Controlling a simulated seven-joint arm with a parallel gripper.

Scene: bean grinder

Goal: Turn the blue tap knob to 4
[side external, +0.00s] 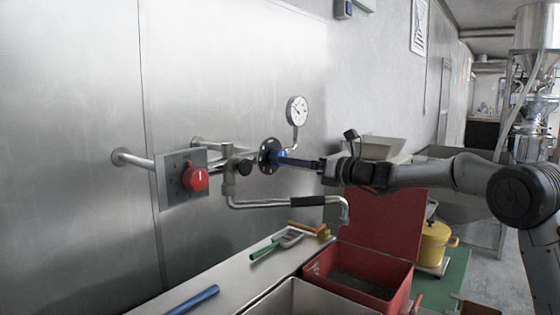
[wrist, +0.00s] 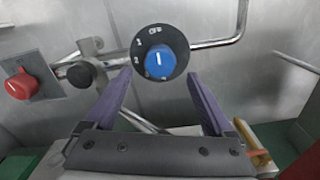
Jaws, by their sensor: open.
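The blue tap knob (side external: 281,157) sits on a round black dial plate on the steel wall. In the wrist view the blue knob (wrist: 160,65) is face-on, its white line pointing roughly up, near the OFF mark. Small figures run down the dial's left side, too small to read surely. My gripper (wrist: 160,75) is open, one finger to the lower left of the knob and one to the lower right, with gaps showing. In the side view my gripper (side external: 293,161) is level with the knob and its tips overlap it; contact cannot be told.
A red knob (side external: 195,179) on a grey plate is left of the dial, also seen in the wrist view (wrist: 21,85). A bent spout pipe (side external: 262,204) runs below, a gauge (side external: 298,111) above. A red box (side external: 360,275) and green scoop (side external: 265,250) are lower down.

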